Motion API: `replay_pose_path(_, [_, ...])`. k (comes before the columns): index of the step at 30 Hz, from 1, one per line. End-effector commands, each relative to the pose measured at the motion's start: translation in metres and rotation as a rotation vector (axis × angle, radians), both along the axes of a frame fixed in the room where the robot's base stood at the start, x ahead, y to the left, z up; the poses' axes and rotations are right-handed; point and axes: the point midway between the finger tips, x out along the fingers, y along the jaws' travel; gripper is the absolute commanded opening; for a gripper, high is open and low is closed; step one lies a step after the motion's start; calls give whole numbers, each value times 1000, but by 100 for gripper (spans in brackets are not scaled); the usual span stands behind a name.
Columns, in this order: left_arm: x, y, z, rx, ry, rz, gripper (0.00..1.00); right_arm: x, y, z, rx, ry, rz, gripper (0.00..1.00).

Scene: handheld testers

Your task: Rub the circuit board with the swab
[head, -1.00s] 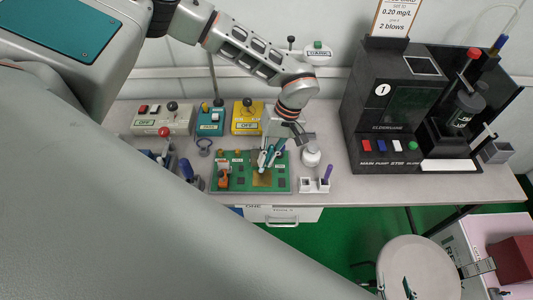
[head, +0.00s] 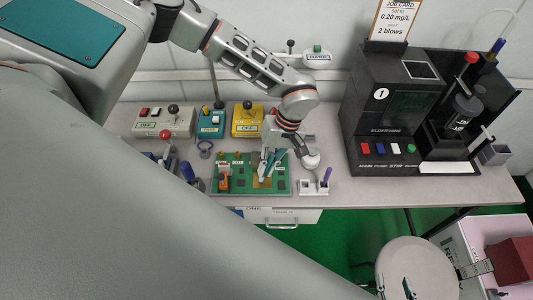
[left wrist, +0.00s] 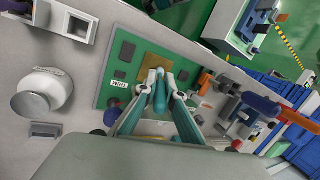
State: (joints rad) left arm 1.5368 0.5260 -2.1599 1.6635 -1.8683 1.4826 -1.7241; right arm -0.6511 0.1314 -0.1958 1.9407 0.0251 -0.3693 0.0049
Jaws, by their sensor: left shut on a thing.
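The green circuit board (head: 280,186) lies near the table's front edge, with a gold patch (head: 257,184) on it. My left gripper (head: 270,165) is over the board, tilted. In the left wrist view its fingers (left wrist: 162,92) are shut on the swab (left wrist: 160,98), a bluish stick with a pale round tip. The tip is over the gold patch (left wrist: 146,58); I cannot tell if it touches. The board also shows in the left wrist view (left wrist: 112,92). My right gripper (head: 394,289) shows only as two separated fingertips at the bottom edge, above a round stool.
A white round pot (head: 310,160) and small white holders (head: 306,187) with a purple stick stand right of the board. Control boxes (head: 163,121) stand behind it. A black machine (head: 385,125) fills the right of the table. The round stool (head: 405,262) stands in front.

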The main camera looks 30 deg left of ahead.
Motion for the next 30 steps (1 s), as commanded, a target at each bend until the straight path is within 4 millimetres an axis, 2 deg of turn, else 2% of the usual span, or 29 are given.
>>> replay_pose_path(20, [-14, -9, -1, 0, 0, -1, 0, 0, 0, 4, 0, 1, 0, 40])
replay_pose_path(30, [-13, -8, -3, 0, 0, 0, 0, 0, 0, 3, 0, 1, 0, 40])
